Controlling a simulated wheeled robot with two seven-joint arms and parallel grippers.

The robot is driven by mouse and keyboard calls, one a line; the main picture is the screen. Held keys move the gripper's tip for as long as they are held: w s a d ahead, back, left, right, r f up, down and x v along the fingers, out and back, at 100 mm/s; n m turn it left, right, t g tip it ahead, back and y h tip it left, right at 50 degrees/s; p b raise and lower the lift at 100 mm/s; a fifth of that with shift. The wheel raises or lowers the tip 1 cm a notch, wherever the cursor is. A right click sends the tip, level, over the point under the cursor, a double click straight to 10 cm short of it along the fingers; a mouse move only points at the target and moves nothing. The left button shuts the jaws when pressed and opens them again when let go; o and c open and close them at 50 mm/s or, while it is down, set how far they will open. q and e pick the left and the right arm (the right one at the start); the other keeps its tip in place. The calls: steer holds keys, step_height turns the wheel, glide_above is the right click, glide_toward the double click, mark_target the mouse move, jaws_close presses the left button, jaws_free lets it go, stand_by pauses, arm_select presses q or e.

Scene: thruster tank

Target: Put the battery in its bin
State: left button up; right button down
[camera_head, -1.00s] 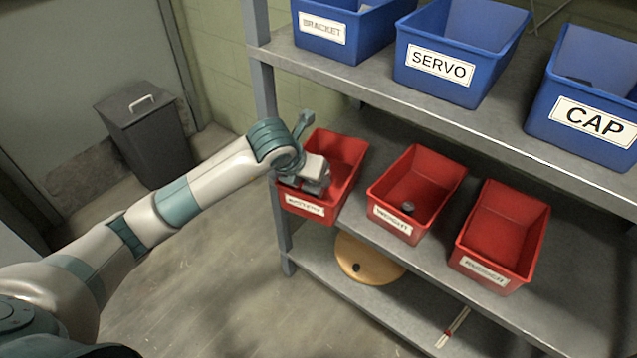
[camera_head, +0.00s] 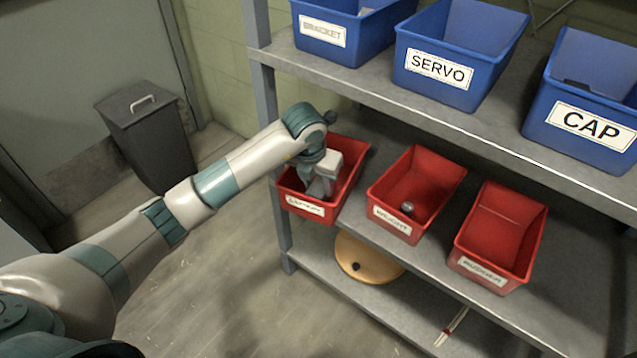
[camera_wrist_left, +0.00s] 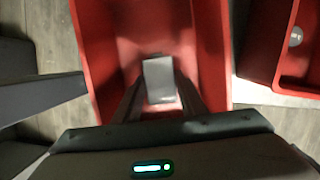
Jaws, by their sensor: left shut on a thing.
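My left gripper (camera_head: 321,188) points down inside the leftmost red bin (camera_head: 351,163) on the middle shelf. The bin's front label is blurred and seems to read BATTERY. In the left wrist view, the gripper is shut on a grey block, the battery (camera_wrist_left: 158,77), held between its two fingers over the red bin floor (camera_wrist_left: 128,50). I cannot tell whether the battery touches the floor. In the head view the gripper and wrist hide the battery. My right gripper is not in view.
A red WEIGHT bin (camera_head: 398,222) with a small round item stands to the right, then another red bin (camera_head: 487,268), seemingly empty. Blue bins, including SERVO (camera_head: 440,69) and CAP (camera_head: 592,125), stand on the upper shelf (camera_head: 480,128). A dark trash can (camera_head: 150,140) is at left.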

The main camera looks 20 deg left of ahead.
mark_target(315, 194)
arm_select(q)
steer(key=o, duration=1.3)
steer(key=shift+v, duration=3.75)
